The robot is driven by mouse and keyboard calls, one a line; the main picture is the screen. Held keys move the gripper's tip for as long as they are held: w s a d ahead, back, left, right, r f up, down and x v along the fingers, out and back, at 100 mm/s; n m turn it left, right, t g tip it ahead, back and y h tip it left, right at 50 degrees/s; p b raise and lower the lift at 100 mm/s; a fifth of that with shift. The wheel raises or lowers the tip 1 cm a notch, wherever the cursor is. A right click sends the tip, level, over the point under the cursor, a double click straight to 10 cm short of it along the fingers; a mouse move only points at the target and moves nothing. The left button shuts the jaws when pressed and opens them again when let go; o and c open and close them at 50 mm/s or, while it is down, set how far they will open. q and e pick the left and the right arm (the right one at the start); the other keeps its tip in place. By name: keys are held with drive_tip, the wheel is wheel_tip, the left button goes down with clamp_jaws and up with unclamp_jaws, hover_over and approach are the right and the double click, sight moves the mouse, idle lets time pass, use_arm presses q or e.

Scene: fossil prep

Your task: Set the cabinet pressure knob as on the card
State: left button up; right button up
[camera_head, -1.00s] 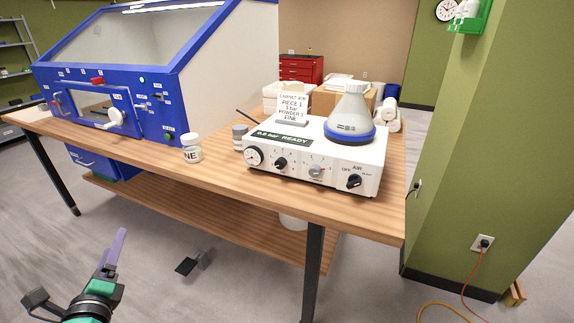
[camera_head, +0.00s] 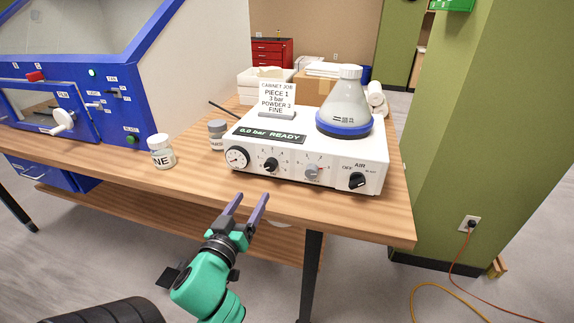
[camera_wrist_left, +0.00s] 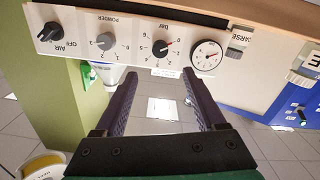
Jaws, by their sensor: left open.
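The white control unit (camera_head: 380,150) stands on the wooden bench. The pressure knob (camera_head: 271,165) is black, on its front between the round gauge (camera_head: 237,157) and the grey powder knob (camera_head: 312,172). The knob also shows in the left wrist view (camera_wrist_left: 161,48), upside down, with "bar" and numbers around it. The card (camera_head: 277,96) reads "Cabinet job, piece 1, 3 bar, powder 1, fine". The display (camera_head: 269,135) seems to read 6.0 bar READY. My left gripper (camera_head: 248,203) is open and empty, in front of and below the knob, apart from it. My right gripper is out of view.
The air knob (camera_head: 357,181) is at the unit's right end. A blue-based flask (camera_head: 345,105) stands on top. Two jars, one white-labelled (camera_head: 162,152) and one grey-lidded (camera_head: 217,134), stand left of the unit. The blue cabinet (camera_head: 105,115) is further left. The bench edge (camera_head: 330,217) lies below the unit.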

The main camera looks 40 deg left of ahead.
sight(269, 167)
use_arm(q)
drive_tip(key=p+x, duration=0.2)
drive_tip(key=x, duration=1.1)
drive_tip(key=shift+w+a+p, duration=0.15)
drive_tip(key=shift+w+p, duration=0.1)
drive_tip(key=shift+p, duration=0.1)
clamp_jaws()
